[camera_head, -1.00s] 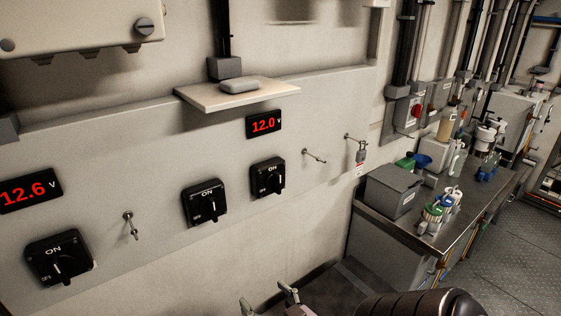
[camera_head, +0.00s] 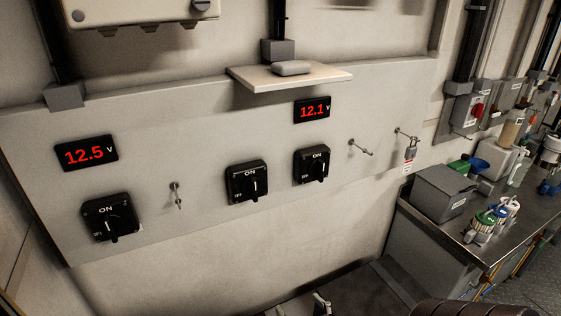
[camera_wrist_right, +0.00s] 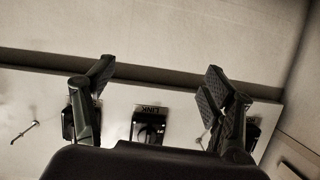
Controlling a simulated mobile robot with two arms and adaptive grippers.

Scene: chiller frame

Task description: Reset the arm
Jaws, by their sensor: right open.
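My right gripper (camera_wrist_right: 160,80) is open in the right wrist view, its two dark fingers wide apart with nothing between them. In the head view only a small fingertip part of it (camera_head: 322,303) shows at the bottom edge, below the wall panel and apart from it. My left gripper is in neither view. The panel (camera_head: 150,150) carries black rotary switches at the left (camera_head: 112,217), middle (camera_head: 246,182) and right (camera_head: 312,164). A switch labelled LINK (camera_wrist_right: 149,126) lies beyond the fingers in the wrist view.
Red displays read 12.5 V (camera_head: 86,153) and 12.1 V (camera_head: 312,110). A small shelf (camera_head: 250,78) juts from the wall holding a grey object (camera_head: 291,68). A padlock (camera_head: 410,152) hangs on a peg. A bench (camera_head: 465,244) with a grey box (camera_head: 443,191) stands at right.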

